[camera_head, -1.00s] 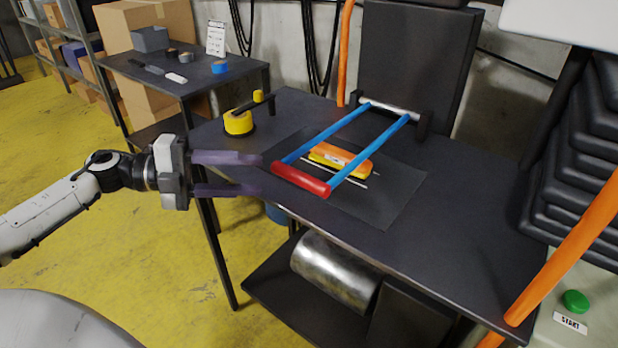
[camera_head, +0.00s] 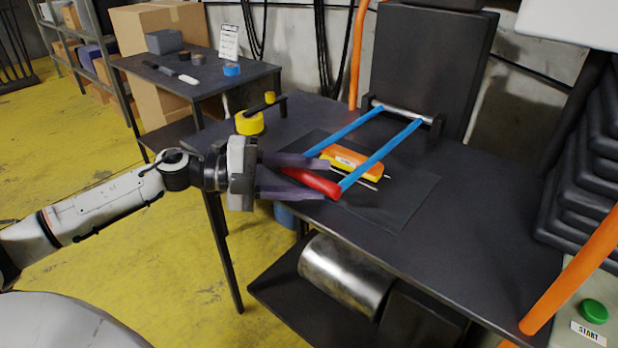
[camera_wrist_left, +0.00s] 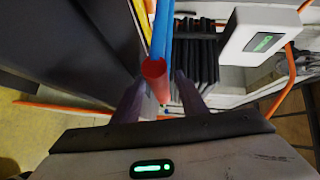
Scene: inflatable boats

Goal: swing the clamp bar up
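The clamp bar has two blue side arms (camera_head: 385,151) hinged on a grey rod (camera_head: 402,112) at the back of the dark table, and a red handle (camera_head: 322,184) at its front end. It lies low over the table. My left gripper (camera_head: 325,179) is open, with its two purple fingers on either side of the red handle. In the left wrist view the red handle (camera_wrist_left: 154,70) shows end-on between the fingertips, with no clear sign of a squeeze. An orange and yellow piece (camera_head: 352,164) lies under the bar on a dark mat (camera_head: 412,205). My right gripper is not in view.
A yellow tape-like roll (camera_head: 249,122) with a small dark lever stands at the table's left. A dark upright panel (camera_head: 435,65) rises behind the hinge. An orange post and a green START button (camera_head: 594,311) are at the right. A metal roll (camera_head: 345,272) lies on the lower shelf.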

